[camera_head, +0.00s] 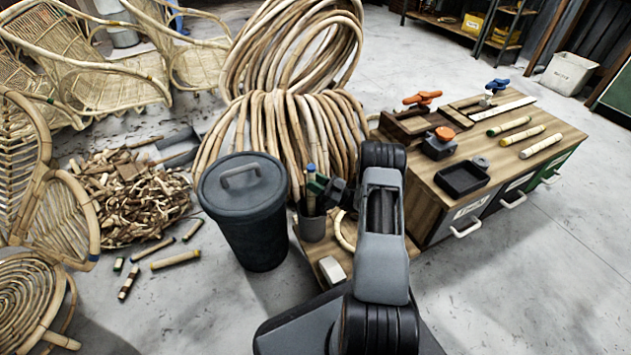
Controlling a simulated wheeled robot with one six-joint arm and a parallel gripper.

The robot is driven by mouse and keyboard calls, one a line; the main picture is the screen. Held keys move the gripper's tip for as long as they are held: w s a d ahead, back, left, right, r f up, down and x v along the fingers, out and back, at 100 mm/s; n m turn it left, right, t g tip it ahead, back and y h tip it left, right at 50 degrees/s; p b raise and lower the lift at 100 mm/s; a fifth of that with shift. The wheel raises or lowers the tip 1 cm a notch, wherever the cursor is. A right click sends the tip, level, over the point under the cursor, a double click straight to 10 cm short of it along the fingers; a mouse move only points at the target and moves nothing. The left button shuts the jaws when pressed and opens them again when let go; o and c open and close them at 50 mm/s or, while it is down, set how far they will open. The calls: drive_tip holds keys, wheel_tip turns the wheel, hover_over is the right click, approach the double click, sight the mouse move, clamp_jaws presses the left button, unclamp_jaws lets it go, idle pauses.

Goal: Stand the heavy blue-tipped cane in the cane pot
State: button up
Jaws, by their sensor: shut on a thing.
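The grey cane pot (312,228) stands on a low wooden stand directly below the gripper. The cane's lower part runs down to the pot's mouth and appears to be inside it. The jaws partly cover the cane, and I cannot tell whether its lower end touches the pot's bottom.
A dark lidded bin (246,215) stands close left of the pot. Behind are bundled rattan coils (290,130). A workbench (440,215) at right carries clamps, a black tray (462,180) and several short canes. Loose cane pieces (175,260) lie on the floor at left.

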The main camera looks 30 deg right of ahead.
drive_tip(key=shift+a+f, duration=0.1)
drive_tip(key=shift+f, duration=0.7)
drive_tip(key=o, duration=1.1)
drive_tip(key=shift+s, duration=0.15)
drive_tip(key=r+p+v, duration=0.1)
drive_tip(key=p+v, duration=0.2)
drive_tip(key=v, duration=1)
drive_tip(key=shift+d+r, duration=0.2)
drive_tip(key=shift+d, duration=0.25)
drive_tip(key=shift+s, duration=0.1)
